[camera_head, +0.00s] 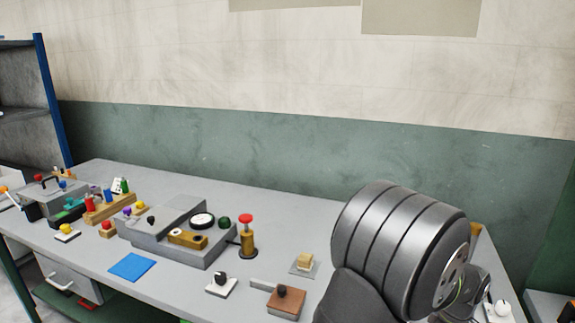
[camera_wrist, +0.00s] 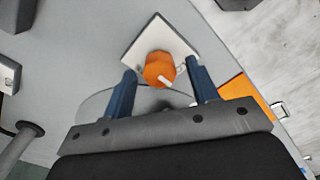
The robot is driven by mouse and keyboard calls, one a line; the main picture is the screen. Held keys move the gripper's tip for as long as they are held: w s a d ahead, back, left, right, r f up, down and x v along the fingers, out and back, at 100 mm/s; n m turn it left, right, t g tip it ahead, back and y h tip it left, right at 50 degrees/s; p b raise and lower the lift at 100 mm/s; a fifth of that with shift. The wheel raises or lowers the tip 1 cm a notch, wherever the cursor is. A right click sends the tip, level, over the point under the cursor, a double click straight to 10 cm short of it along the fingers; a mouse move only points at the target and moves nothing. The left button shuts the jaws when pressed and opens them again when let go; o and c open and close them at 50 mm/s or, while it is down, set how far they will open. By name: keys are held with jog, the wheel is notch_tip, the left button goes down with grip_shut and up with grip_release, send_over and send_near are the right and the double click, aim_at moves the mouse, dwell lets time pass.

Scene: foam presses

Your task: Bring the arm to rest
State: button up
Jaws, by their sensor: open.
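My gripper (camera_wrist: 162,76) shows in the wrist view with its two blue fingers apart and nothing held between them. An orange knob (camera_wrist: 159,66) with a pale pointer sits on a white square plate (camera_wrist: 138,48) just at the fingertips. The fingers appear on either side of the knob; I cannot tell whether they touch it or how far above it they are. In the head view my grey arm fills the lower right and my fingers are not visible.
The grey bench (camera_head: 290,208) carries a grey press-like fixture (camera_head: 190,258), a red-topped post (camera_head: 246,235), a blue mat (camera_head: 132,267), a brown block (camera_head: 285,305) and a small black-knobbed switch (camera_head: 221,283). A blue-posted shelf (camera_head: 55,110) stands at left. Bare bench lies along the green wall.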

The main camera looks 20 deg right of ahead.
jog(key=shift+f+m, duration=0.3)
jog(key=shift+f, duration=0.1)
jog(key=m, duration=0.7)
jog(key=shift+d+r+m, duration=0.1)
jog(key=shift+m, duration=0.2)
jog(key=m, duration=0.8)
jog(key=shift+m, duration=0.3)
